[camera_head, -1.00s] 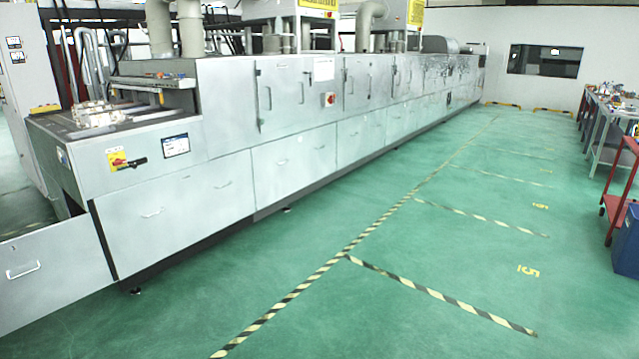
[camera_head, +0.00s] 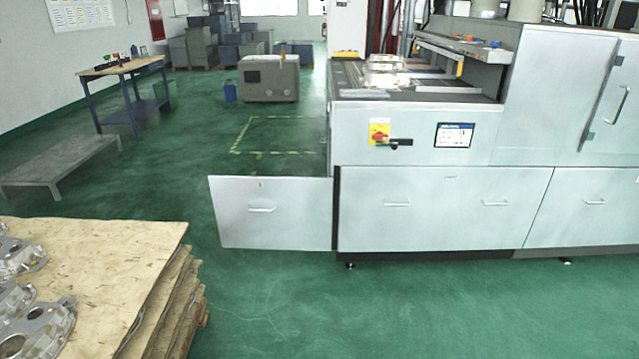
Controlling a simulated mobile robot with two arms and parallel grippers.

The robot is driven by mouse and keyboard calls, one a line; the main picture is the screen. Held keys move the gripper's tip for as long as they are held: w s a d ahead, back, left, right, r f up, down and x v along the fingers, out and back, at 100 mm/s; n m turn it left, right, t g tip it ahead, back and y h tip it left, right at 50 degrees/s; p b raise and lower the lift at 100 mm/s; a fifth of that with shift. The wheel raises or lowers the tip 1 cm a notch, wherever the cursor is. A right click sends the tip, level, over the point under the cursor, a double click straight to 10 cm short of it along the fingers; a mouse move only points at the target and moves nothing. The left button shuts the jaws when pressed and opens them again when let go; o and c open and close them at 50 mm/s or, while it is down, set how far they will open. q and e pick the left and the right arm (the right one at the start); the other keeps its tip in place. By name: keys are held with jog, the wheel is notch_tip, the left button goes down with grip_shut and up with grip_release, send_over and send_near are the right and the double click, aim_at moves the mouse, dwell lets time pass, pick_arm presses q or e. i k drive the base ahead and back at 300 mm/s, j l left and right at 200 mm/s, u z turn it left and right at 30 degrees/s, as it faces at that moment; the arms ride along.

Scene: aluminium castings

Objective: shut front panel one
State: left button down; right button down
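A grey front panel (camera_head: 272,224) with a small handle (camera_head: 262,209) stands at the left end of the long grey machine (camera_head: 420,225). It sticks out to the left past the machine's dark corner edge, so it stands open. The panels to its right, below the screen, look flush with the machine's front. Which panel bears the number one cannot be read. Neither of my grippers is in view.
A stack of brown sheets (camera_head: 110,262) with metal castings (camera_head: 28,325) on it fills the lower left. A low grey bench (camera_head: 60,160) and a blue-legged table (camera_head: 122,70) stand further back left. Green floor is clear before the machine.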

aim_at(269, 213)
jog(key=i+l+u, duration=0.65)
jog(key=i+l, duration=0.15)
jog(key=i, duration=0.35)
jog(key=i+l+u, duration=0.1)
jog(key=i, duration=0.4)
jog(key=i+l, duration=0.3)
jog(key=i, duration=0.2)
jog(key=j+u, duration=0.05)
